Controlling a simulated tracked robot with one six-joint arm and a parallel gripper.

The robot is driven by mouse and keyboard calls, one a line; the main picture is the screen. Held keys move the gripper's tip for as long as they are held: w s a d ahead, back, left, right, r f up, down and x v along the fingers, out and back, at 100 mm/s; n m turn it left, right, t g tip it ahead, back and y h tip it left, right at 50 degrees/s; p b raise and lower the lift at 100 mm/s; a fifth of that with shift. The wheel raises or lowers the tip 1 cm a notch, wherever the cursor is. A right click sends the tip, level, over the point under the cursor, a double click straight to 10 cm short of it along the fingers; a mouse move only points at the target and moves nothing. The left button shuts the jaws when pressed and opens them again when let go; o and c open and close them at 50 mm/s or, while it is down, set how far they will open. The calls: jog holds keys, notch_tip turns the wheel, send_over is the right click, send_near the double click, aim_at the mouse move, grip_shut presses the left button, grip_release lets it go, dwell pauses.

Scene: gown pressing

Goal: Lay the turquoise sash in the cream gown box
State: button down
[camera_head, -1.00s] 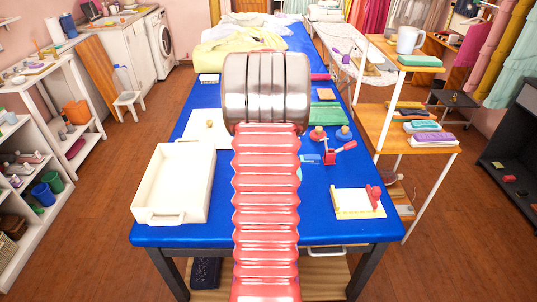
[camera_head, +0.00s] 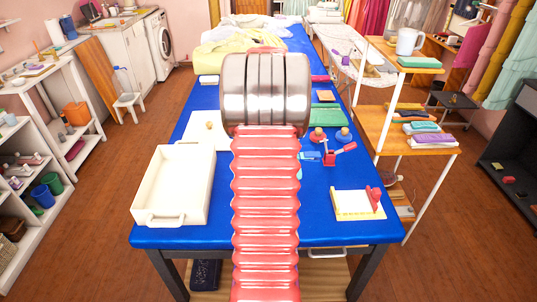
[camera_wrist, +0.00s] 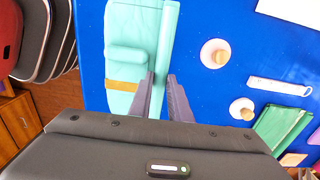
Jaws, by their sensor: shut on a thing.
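The turquoise sash (camera_wrist: 127,35) shows in the wrist view as a folded bundle with an orange band, on the blue table. A long raised edge runs along its right side. My gripper (camera_wrist: 161,76) is shut on this edge, one dark finger on each side. In the head view my arm hides the gripper and most of the sash; only a sliver of turquoise shows beside the arm. The cream gown box (camera_head: 148,212), an open shallow tray with handles, stands on the table left of my arm and looks empty.
A cream lid-like board with a knob (camera_head: 196,134) lies behind the box. Right of my arm are a red clamp-like tool (camera_head: 340,154), a green cloth (camera_head: 327,117) and a cream block with a red part (camera_head: 352,204). A wooden shelf (camera_head: 410,135) stands to the right.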

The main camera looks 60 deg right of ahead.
jog(key=shift+r, duration=3.1)
